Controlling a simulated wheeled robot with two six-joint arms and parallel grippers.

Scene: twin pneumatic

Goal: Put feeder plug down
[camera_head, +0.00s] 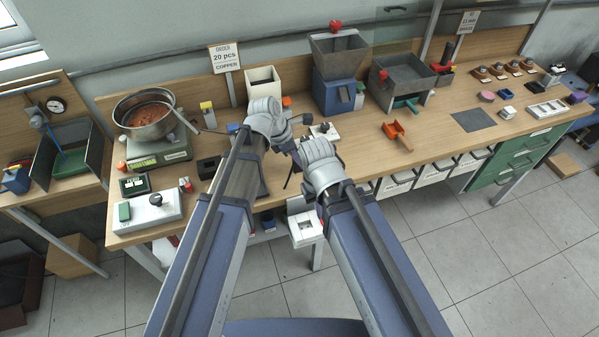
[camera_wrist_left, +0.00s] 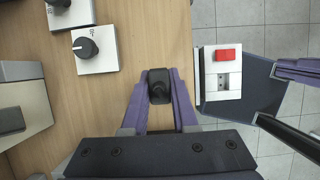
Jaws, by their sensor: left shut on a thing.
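My left gripper (camera_wrist_left: 159,82) is shut on the feeder plug (camera_wrist_left: 159,89), a small black block with a round knob-like part, seen in the left wrist view. It is over the wooden bench top close to its front edge. I cannot tell whether the plug touches the wood. A white socket block (camera_wrist_left: 222,82) with a red switch is beside the plug, at the bench edge. In the head view, my left gripper is largely hidden by my arm.
White knob boxes (camera_wrist_left: 95,50) stand on the bench near the plug. A grey-blue feeder hopper (camera_head: 338,75), a white bin (camera_head: 264,83) and an orange scoop (camera_head: 397,136) stand farther back. A copper-filled bowl (camera_head: 144,115) sits on a scale at left. Bare wood (camera_wrist_left: 105,110) lies around the plug.

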